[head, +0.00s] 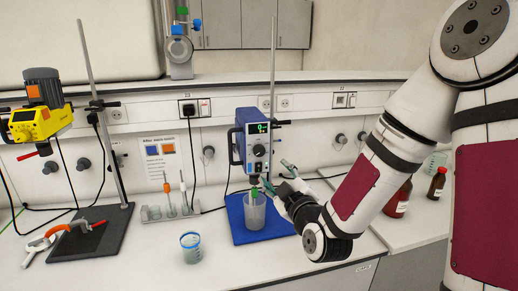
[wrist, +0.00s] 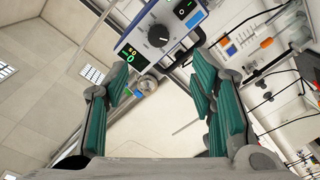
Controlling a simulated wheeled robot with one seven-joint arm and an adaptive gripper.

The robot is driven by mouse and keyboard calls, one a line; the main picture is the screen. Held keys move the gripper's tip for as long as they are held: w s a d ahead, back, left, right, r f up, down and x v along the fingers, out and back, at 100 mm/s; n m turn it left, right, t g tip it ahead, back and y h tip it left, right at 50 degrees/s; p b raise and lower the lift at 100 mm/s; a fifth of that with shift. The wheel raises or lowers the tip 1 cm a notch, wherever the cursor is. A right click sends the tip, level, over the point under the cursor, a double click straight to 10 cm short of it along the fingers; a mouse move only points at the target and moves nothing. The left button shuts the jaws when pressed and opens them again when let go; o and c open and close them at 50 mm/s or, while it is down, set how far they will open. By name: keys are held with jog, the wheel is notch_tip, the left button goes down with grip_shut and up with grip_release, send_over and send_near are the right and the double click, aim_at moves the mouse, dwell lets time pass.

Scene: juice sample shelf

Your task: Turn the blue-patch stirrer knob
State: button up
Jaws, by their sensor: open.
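The blue stirrer (head: 240,143) with a pale front panel stands at the middle of the bench. Its green display (head: 257,128) is lit. Its round black knob (head: 259,150) shows below the display. In the wrist view the black knob (wrist: 157,35) appears with a light mark on its face, beside the lit display (wrist: 127,58) and a black rocker switch (wrist: 186,9). My gripper (head: 277,177) is open, low and to the right of the knob. In the wrist view my gripper (wrist: 160,75) has its green fingers spread with nothing between them, apart from the knob.
A clear beaker (head: 255,212) stands on the blue base (head: 281,228) under the stirrer. A lidded cup (head: 190,247) is in front. A yellow stirrer (head: 35,122) stands left. Brown bottles (head: 437,184) are right, behind my arm. A stand rod (head: 273,65) rises behind the blue stirrer.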

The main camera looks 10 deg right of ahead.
jog(key=b, duration=0.5)
send_near(260, 153)
jog(key=shift+w+a+r+b, duration=0.1)
jog(key=shift+w+b, duration=1.05)
jog(key=shift+w, duration=1)
jog(key=shift+w+a+b, duration=0.15)
jog(key=shift+w+b, duration=0.95)
jog(key=shift+w, duration=1.1)
jog(key=c, duration=1.2)
